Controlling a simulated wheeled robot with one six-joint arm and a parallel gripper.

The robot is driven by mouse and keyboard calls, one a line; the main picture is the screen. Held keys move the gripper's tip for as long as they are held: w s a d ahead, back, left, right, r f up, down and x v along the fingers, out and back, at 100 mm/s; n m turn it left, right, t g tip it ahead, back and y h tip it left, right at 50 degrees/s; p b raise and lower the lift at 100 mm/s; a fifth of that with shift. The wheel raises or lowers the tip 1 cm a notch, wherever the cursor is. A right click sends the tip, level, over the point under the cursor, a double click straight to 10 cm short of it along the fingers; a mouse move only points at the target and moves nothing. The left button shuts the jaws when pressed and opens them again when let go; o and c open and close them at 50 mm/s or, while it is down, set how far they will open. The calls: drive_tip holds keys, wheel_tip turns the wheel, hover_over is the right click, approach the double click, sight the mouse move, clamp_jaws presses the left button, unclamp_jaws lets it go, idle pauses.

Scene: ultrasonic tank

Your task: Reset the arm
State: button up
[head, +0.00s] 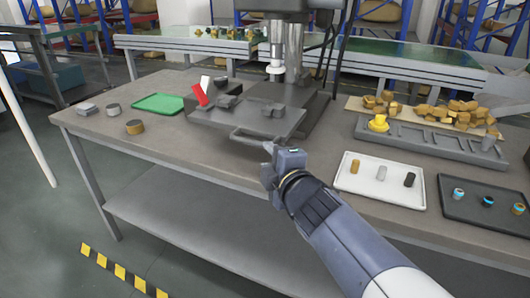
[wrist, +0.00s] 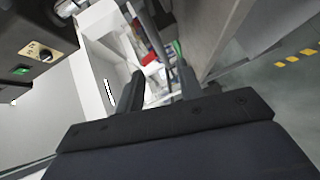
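My arm reaches in from the lower right of the head view. My gripper (head: 268,162) is over the front edge of the grey workbench (head: 160,152), in front of the machine's dark base plate (head: 222,122). In the wrist view, the two dark fingers of my gripper (wrist: 161,76) stand apart with nothing between them, so it is open and empty. The wrist view is strongly tilted. It shows a pale wall and a dark control panel (wrist: 35,50) with a knob at the left.
Right of my arm are a white tray (head: 350,192) with three small cylinders and a black tray (head: 465,212) with three small parts. Behind them lies a grey slotted holder (head: 420,139). A green tray (head: 158,103) lies at the left. The machine column (head: 294,50) rises behind my gripper.

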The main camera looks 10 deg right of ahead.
sight(258, 145)
drive_tip(key=b+x, duration=0.3)
drive_tip(key=x, duration=0.6)
drive_tip(key=shift+w+f+b, duration=0.1)
drive_tip(key=shift+w+b, duration=0.25)
drive_tip(key=shift+w+a, duration=0.15)
drive_tip(key=shift+w, duration=0.4)
drive_tip(key=shift+w, duration=0.1)
